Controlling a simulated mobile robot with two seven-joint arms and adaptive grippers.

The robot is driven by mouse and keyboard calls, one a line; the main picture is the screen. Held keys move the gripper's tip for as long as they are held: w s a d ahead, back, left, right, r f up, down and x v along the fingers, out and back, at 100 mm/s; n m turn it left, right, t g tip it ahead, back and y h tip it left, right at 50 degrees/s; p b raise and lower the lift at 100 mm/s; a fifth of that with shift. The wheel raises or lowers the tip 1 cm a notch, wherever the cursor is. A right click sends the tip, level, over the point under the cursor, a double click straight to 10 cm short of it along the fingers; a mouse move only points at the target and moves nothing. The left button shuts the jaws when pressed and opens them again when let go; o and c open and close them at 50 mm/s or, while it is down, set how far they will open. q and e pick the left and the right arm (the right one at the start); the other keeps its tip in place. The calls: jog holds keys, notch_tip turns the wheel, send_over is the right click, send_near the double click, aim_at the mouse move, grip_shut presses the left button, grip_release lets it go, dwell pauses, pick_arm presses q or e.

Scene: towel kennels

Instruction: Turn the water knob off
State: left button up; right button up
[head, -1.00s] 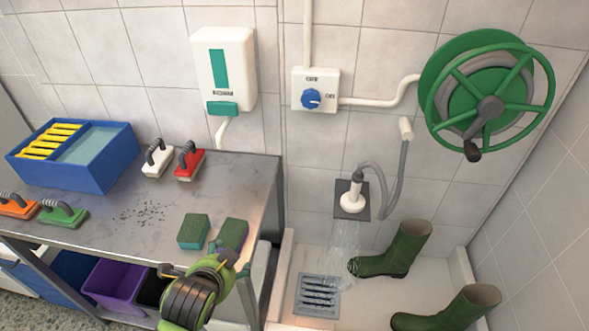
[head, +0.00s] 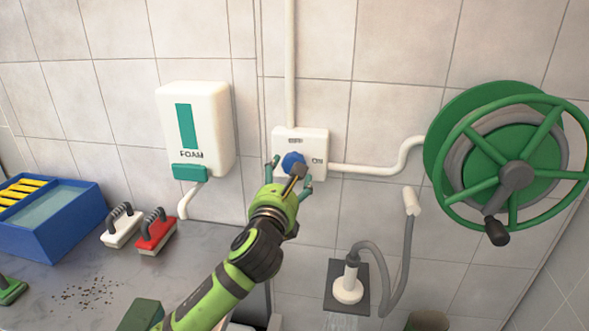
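The blue water knob (head: 292,160) sits on a white wall box (head: 313,141) marked with an OFF label above and an ON label at right. My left gripper (head: 290,173) is at the box, its fingers open and spread on either side of the knob. I cannot tell whether the fingers touch it. The gripper partly covers the knob, so its pointer direction is unclear. The white shower head (head: 349,289) hangs low on the wall, and faint water (head: 340,322) shows under it. My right gripper is not in view.
A white foam dispenser (head: 195,130) hangs left of the box. A green hose reel (head: 508,170) is mounted at right. The metal table (head: 200,255) at lower left holds a blue tub (head: 50,222) and several brushes. The wall between box and reel is clear apart from a pipe.

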aim_at(288, 161)
pick_arm(q)
jog(key=w, duration=0.2)
jog(key=w+d, duration=0.1)
jog(key=w, duration=0.2)
jog(key=shift+w+d+f+p, duration=0.15)
jog(key=shift+w+f+p, duration=0.05)
jog(key=shift+w+p, duration=0.15)
jog(key=shift+s, duration=0.1)
jog(key=c, duration=1.2)
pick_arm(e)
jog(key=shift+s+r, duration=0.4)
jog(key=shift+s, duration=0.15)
